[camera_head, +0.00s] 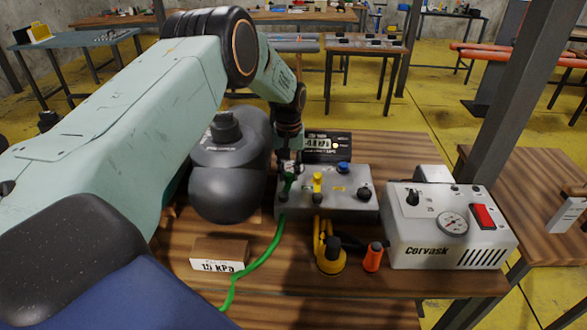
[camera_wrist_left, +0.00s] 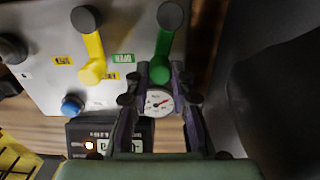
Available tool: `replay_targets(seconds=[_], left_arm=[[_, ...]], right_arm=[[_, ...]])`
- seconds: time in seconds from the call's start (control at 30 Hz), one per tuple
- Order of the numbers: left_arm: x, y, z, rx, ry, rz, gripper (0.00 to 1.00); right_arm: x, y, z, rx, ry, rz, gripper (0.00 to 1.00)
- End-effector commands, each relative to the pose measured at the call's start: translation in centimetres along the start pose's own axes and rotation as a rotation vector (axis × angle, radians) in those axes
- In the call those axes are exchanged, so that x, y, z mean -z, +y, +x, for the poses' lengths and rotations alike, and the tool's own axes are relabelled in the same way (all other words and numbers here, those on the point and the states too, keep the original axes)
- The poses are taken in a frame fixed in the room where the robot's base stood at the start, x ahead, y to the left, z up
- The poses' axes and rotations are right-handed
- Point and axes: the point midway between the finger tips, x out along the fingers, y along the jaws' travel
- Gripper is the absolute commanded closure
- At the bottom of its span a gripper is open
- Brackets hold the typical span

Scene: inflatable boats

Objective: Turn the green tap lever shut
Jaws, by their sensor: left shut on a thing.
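The green tap lever (camera_head: 288,180) stands at the left end of the grey tap box (camera_head: 345,203), partly hidden by my left gripper (camera_head: 289,163). In the left wrist view, the green lever (camera_wrist_left: 164,45) runs from its black knob down to its round green hub. My left gripper (camera_wrist_left: 158,78) has its fingers on either side of the hub end and is shut on the lever there. A green label (camera_wrist_left: 123,58) sits beside the hub. A small round gauge (camera_wrist_left: 158,102) shows between the fingers. My right gripper is not in view.
A yellow lever (camera_wrist_left: 93,45) stands beside the green one, roughly parallel. A blue knob (camera_head: 343,167) and black display (camera_head: 327,146) are behind it. A green hose (camera_head: 262,258) runs forward past a sign block (camera_head: 218,255). The white Corvask unit (camera_head: 445,230) stands right.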

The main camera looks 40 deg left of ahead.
Motion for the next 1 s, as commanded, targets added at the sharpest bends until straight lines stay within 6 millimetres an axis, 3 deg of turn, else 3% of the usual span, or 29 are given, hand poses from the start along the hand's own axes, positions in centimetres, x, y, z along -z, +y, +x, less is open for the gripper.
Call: replay_targets(seconds=[0.4, 1.0], left_arm=[[0.2, -1.1, -0.2, -0.001, 0.003, -0.204, 1.00], [0.3, -1.3, -0.1, -0.001, 0.004, -0.240, 1.00]], right_arm=[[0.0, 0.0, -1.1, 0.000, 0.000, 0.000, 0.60], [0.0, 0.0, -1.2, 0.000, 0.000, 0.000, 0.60]])
